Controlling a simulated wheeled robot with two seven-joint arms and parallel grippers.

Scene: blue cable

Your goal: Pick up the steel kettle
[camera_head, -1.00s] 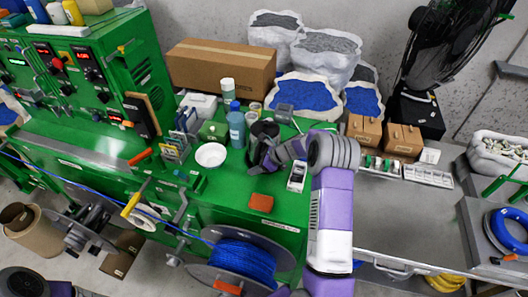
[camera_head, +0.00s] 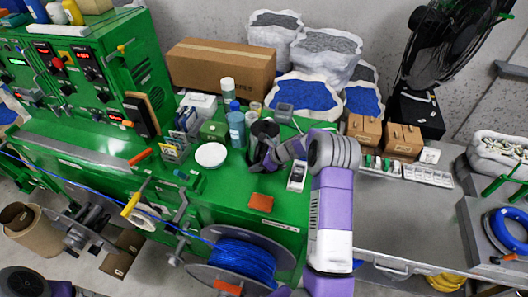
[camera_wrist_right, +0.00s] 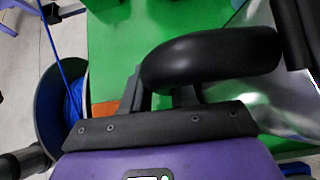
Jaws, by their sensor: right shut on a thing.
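The steel kettle shows in the right wrist view as a black curved handle (camera_wrist_right: 210,55) above a shiny metal body (camera_wrist_right: 265,110). In the head view the kettle (camera_head: 265,128) is a small dark shape at the back of the green bench, partly hidden by my right gripper. My right gripper (camera_head: 258,160) is at the kettle and shut on its handle. In the right wrist view the handle lies across the gripper's fingers (camera_wrist_right: 165,95). I cannot tell whether the kettle's base touches the bench. My left gripper is not in view.
A blue bottle (camera_head: 237,128) and a white bowl (camera_head: 211,155) stand left of the kettle. A cardboard box (camera_head: 222,68) and bags of pellets (camera_head: 305,93) are behind. A reddish-brown block (camera_head: 261,203) lies in front, with bare green bench around it.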

